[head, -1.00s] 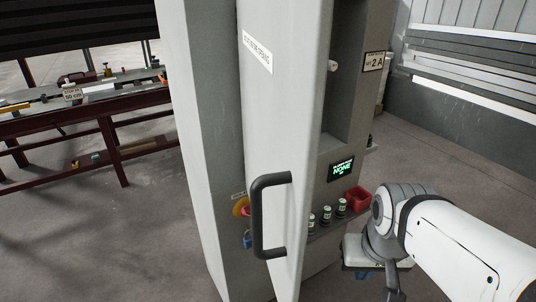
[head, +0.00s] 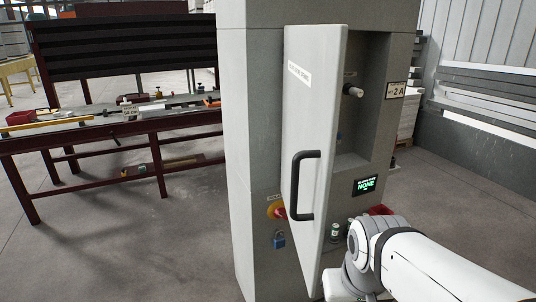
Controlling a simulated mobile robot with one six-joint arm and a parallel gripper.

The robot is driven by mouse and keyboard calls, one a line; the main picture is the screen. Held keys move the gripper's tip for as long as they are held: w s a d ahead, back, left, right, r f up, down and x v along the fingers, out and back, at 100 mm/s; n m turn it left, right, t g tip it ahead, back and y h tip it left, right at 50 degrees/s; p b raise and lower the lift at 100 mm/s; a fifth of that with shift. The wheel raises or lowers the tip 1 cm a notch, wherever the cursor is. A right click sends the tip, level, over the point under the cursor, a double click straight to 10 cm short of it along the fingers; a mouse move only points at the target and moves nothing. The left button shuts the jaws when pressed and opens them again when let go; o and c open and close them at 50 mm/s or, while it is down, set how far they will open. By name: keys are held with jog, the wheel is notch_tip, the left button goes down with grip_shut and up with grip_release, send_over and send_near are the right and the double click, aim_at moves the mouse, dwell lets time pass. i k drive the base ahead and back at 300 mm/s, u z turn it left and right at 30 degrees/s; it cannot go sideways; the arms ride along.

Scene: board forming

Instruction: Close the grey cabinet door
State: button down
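The grey cabinet (head: 255,120) stands in the middle of the head view. Its grey door (head: 316,120) is hinged on the left and stands open, swung out towards me. The door has a black bar handle (head: 299,186) and a white label near its top. The open recess (head: 366,100) behind the door shows to its right. My white arm comes in at the lower right, in front of the cabinet's lower right part. The gripper's fingers cannot be made out, so whether it is open or shut does not show.
A workbench (head: 110,125) stands left; floor between is clear.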

aim_at(314, 61)
jog(key=z, duration=1.1)
jog(key=k, duration=1.2)
jog(key=u, duration=1.1)
jog(key=i, duration=1)
jog(key=u, duration=0.1)
